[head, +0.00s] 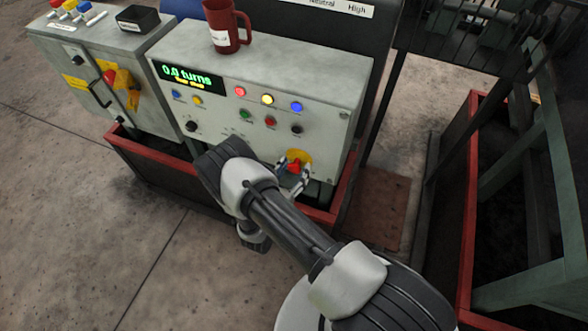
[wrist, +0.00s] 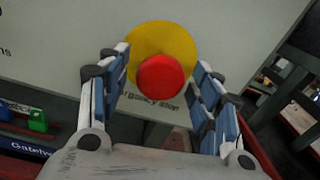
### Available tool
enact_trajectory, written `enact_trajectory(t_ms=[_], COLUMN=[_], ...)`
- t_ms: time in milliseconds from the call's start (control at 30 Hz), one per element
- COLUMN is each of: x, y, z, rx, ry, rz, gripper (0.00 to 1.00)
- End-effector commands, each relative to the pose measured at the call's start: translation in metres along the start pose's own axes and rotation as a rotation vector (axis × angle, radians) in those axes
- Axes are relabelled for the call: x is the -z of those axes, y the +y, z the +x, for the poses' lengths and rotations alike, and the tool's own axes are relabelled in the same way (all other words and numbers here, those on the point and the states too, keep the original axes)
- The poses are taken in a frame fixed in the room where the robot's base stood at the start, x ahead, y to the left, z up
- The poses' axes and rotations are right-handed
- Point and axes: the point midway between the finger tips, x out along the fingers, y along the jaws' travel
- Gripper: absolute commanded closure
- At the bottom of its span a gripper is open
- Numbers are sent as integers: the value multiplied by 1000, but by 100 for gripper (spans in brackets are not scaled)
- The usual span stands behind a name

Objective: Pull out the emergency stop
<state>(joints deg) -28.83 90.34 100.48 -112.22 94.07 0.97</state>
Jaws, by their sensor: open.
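The emergency stop is a round red button on a yellow disc, low on the right of the grey control panel (head: 337,120). In the head view the red button (head: 295,166) shows partly between my gripper's fingers, with the yellow disc (head: 303,156) behind it. In the wrist view the red button (wrist: 161,77) is near the middle, in front of the yellow disc (wrist: 140,45). My gripper (wrist: 162,92) is open, with one finger on either side of the button. I see a gap beside the button on both sides. Lettering below the disc is partly hidden.
The panel carries a lit display (head: 187,77) reading "0.0 turns" and several coloured buttons and knobs. A red mug (head: 226,27) stands on top. A second grey box (head: 62,50) with a red and yellow switch (head: 121,79) is at left. Red-edged frames stand below and at right.

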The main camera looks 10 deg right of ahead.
Motion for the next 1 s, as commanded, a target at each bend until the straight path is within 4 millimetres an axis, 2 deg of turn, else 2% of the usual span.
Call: enact_trajectory(t_ms=[267,367,700,833,1000], x=[0,0,0,0,0], y=[1,2,2,2,0], z=[-6,-20,-91,-109,-120], rx=[-3,-6,-7,-5,-1], ry=[-1,-1,-1,-1,-1], rz=[0,1,0,1,0], gripper=[41,41,41,41,41])
